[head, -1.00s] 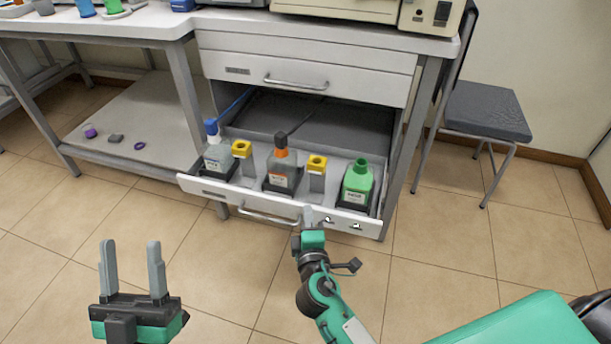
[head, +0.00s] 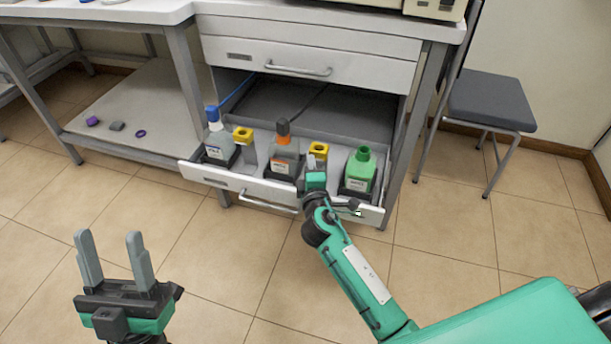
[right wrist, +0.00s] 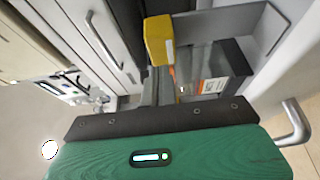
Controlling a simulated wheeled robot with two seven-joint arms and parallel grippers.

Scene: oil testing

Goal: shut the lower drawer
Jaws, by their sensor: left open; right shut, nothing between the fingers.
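The lower drawer (head: 225,179) is pulled out from the cabinet, its white front panel and bar handle (head: 268,203) facing me. It holds a blue-capped bottle (head: 217,145), an orange-labelled bottle (head: 284,155), a green bottle (head: 360,170) and two yellow-topped holders (head: 243,135). My right gripper (head: 313,160) is shut and empty, its tip overlapping the drawer's front edge beside the orange-labelled bottle; contact cannot be told. In the right wrist view a yellow top (right wrist: 158,40) and an orange label (right wrist: 216,86) lie beyond the gripper. My left gripper (head: 110,262) is open and empty, above the floor.
The upper drawer (head: 320,62) above is shut. A chair (head: 490,105) stands right of the cabinet. A low shelf (head: 135,115) with small purple and grey items is at left. The tiled floor (head: 230,250) before the drawer is clear.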

